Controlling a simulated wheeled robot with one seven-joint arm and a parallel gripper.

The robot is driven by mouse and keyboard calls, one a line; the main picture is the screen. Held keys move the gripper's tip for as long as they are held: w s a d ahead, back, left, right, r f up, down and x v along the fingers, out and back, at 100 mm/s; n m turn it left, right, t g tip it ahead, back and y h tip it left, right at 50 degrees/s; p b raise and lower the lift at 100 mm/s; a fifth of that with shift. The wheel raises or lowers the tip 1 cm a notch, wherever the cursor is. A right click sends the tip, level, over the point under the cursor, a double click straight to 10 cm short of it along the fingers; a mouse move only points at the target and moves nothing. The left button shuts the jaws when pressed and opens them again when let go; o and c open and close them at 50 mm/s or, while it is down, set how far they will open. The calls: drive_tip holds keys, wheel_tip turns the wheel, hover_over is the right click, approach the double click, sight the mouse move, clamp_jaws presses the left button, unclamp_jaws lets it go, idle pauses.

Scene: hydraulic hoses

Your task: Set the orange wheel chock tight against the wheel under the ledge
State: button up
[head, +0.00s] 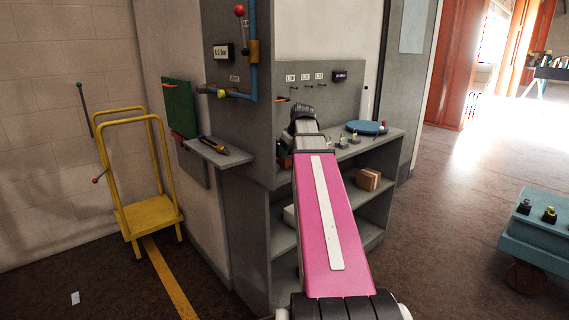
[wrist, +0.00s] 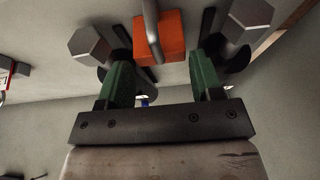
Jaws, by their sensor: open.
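In the wrist view, an orange block with a grey bar-like handle, which looks like the wheel chock (wrist: 173,40), lies beyond my gripper (wrist: 160,62). The gripper's two green fingers are spread apart, one to each side of the block, with a gap visible between them. I cannot tell whether either finger touches it. In the head view, a small orange patch (head: 285,162) shows at the bench beside my arm; most of that spot is hidden by the arm, as are the fingers. I cannot make out the wheel under the ledge.
A grey bench (head: 390,143) with shelves below bears a blue round item (head: 366,127) and small fittings. A small wall ledge (head: 205,151) holds tools. A yellow trolley (head: 150,214) stands left. A blue cart (head: 540,238) stands right, with open floor between it and the bench.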

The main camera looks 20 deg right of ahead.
drive_tip(key=shift+x, duration=2.35)
drive_tip(key=shift+w+a+r, duration=0.1)
drive_tip(key=c, duration=0.8)
drive_tip(key=shift+r, duration=0.1)
